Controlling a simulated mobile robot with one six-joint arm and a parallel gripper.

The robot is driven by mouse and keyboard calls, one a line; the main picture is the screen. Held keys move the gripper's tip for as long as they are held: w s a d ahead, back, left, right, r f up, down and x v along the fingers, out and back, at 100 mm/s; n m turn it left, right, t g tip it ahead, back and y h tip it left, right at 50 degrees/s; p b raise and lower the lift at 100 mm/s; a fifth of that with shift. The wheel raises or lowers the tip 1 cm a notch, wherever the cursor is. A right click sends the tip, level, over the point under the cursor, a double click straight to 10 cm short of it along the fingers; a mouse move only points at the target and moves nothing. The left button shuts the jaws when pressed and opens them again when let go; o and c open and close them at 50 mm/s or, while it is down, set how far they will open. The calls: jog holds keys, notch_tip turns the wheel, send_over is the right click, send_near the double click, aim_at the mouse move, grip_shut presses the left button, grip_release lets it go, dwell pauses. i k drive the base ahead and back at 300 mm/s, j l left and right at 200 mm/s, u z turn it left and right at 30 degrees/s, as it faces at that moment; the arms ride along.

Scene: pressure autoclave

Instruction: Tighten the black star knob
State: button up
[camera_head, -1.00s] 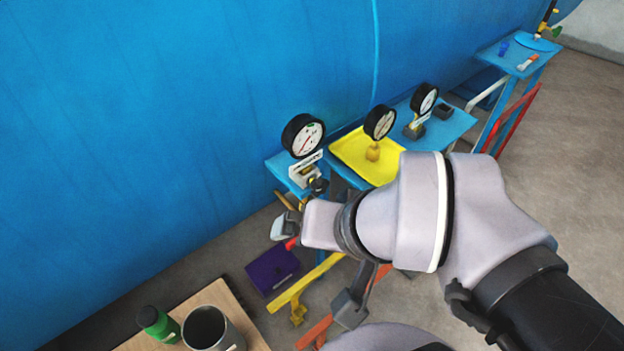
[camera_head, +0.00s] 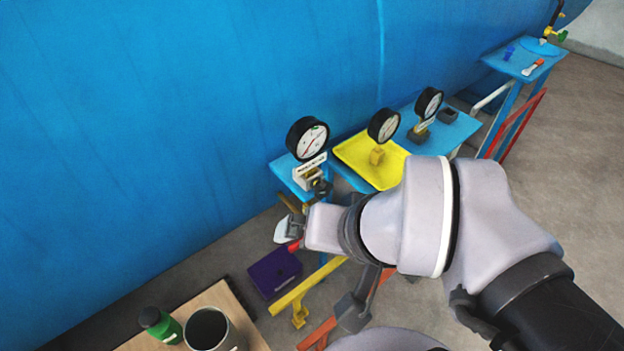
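A small dark knob (camera_head: 322,188), which looks like the black star knob, sits on the fitting below the left gauge (camera_head: 307,139). Its lobes are too small to make out. My gripper (camera_head: 291,203) is just below and left of this fitting, at the end of my pale arm. Only part of the gripper shows past my wrist. I cannot tell whether its fingers touch the knob or how far apart they are.
A yellow tray (camera_head: 350,152) with a second gauge (camera_head: 384,125) and a third gauge (camera_head: 429,102) stand to the right on the blue bench (camera_head: 463,125). The big blue vessel (camera_head: 180,120) is behind. A wooden table (camera_head: 250,326) with a green bottle (camera_head: 160,325) and a metal cup (camera_head: 211,331) is at lower left.

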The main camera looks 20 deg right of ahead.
aim_at(322, 188)
jog(key=k+l+u, duration=0.1)
jog(key=u, duration=0.3)
jog(key=k+l+u, duration=0.1)
jog(key=u, duration=0.3)
jog(key=k+u, duration=0.25)
jog(key=u, duration=0.15)
